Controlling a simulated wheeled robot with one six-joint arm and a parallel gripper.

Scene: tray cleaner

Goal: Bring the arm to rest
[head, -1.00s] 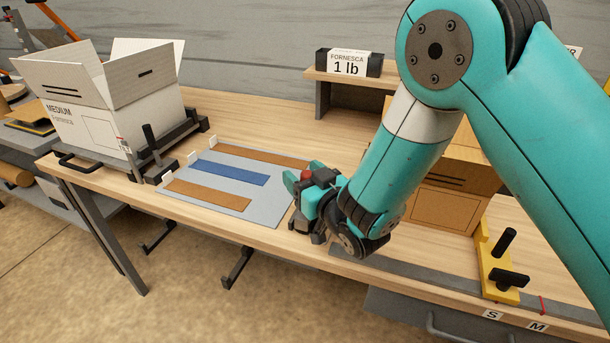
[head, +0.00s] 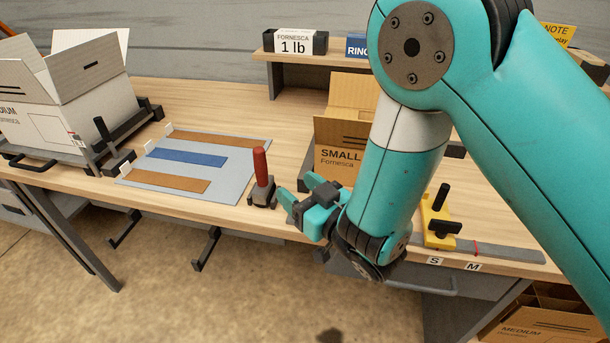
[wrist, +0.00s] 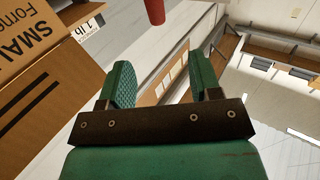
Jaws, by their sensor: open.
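My gripper (head: 302,202) is at the front edge of the bench, right of a red-handled tool (head: 261,168) that stands upright in a dark base. The gripper is apart from the tool and holds nothing. In the wrist view my gripper (wrist: 160,85) shows two teal fingers spread apart with nothing between them. The red handle (wrist: 154,10) shows beyond them at the top. My arm comes down from the upper right in the head view, bent at the elbow.
An open cardboard box marked SMALL (head: 334,148) stands close behind my gripper. A yellow stop (head: 437,220) is to the right. A grey mat (head: 226,178) with brown and blue strips lies left, beside a white MEDIUM box (head: 50,130).

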